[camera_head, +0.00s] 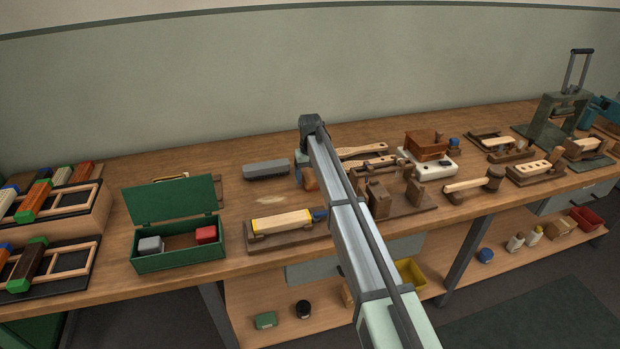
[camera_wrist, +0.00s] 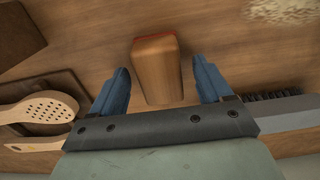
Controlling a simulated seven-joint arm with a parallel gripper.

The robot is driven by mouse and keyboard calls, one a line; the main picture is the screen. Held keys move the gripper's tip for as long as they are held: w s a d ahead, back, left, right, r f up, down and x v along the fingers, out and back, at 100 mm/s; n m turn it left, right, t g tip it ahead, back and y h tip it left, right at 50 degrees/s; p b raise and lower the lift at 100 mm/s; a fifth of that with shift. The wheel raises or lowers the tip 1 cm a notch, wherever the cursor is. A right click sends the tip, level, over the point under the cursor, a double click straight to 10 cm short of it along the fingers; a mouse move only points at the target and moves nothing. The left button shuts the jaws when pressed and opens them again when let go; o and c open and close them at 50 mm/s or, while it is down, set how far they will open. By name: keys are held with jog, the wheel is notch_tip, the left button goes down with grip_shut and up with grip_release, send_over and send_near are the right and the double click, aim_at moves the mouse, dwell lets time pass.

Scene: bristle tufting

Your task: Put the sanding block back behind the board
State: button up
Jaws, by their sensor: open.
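The sanding block, a small wooden block with a reddish edge (camera_wrist: 157,72), lies on the bench. In the wrist view it shows between my gripper's two blue fingers (camera_wrist: 160,72), with a gap on each side. The fingers are apart and hold nothing. In the head view the block (camera_head: 311,184) shows just beside the gripper (camera_head: 301,176), partly hidden by my arm. I cannot tell how far the fingertips are above the bench. The dark brown board with upright wooden posts (camera_head: 414,207) is to the right of the block; my arm hides part of it.
A grey brush (camera_head: 266,169) with dark bristles lies left of the gripper. A pale dusty patch (camera_head: 270,199) is on the bench. A holder with a yellow-edged wooden piece (camera_head: 283,222) is in front. The open green box (camera_head: 165,262) stands left. Wooden brush blanks (camera_head: 362,150) lie behind.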

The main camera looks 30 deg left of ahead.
aim_at(310, 176)
notch_tip(310, 176, up, 11)
jog(key=shift+r, duration=0.2)
dwell(0.7)
